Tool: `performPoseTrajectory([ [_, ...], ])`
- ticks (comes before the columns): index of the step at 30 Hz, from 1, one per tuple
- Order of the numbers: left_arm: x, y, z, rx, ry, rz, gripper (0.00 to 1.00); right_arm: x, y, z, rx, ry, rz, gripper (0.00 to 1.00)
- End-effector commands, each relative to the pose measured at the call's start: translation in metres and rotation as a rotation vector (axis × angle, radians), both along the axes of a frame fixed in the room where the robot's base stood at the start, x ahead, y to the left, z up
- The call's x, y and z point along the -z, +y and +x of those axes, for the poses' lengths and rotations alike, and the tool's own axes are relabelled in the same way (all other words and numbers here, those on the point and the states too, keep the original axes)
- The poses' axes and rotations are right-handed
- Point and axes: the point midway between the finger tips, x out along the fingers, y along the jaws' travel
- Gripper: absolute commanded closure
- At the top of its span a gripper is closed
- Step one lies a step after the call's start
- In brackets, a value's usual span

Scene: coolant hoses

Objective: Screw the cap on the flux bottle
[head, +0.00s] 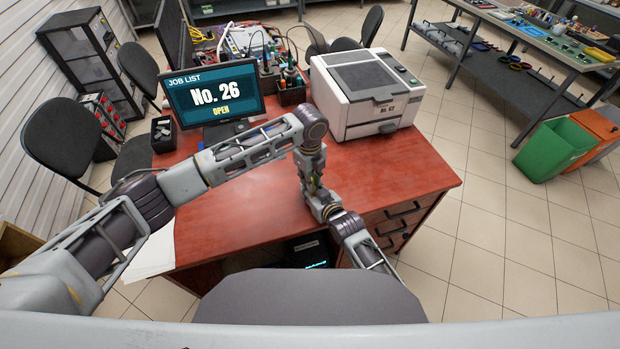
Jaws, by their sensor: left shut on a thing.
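My left arm comes in from the left and bends down over the red desk. I cannot make out a right gripper's jaws there. No flux bottle or cap shows clearly anywhere in the view.
The red desk (235,225) is clear in front. On it stand a monitor (212,100) reading "No. 26 OPEN", a white printer-like machine (366,92), a tool holder (291,90) and a dark pen box (163,134). A grey chair back (310,297) stands close in front.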

Motion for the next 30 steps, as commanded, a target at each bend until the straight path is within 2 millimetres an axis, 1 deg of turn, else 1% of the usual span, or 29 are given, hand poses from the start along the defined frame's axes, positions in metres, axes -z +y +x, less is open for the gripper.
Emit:
performPoseTrajectory([
  [1, 0.0084, -0.0142, -0.0156, 0.025, 0.026, -0.019, 0.96, -0.0125, 0.0084, 0.0031, -0.008, -0.022, 0.015, 1.00],
  [27, 0.0118, -0.0141, -0.0156, 0.022, 0.026, -0.019, 0.96, -0.0122, 0.0084, 0.0031, -0.009, -0.023, 0.015, 1.00],
  [28, 0.0118, -0.0141, -0.0156, 0.022, 0.026, -0.019, 0.80, -0.0122, 0.0084, 0.0031, -0.009, -0.023, 0.015, 1.00],
  [30, 0.0119, -0.0141, -0.0156, 0.022, 0.026, -0.019, 0.74, -0.0122, 0.0084, 0.0031, -0.009, -0.023, 0.015, 1.00],
])
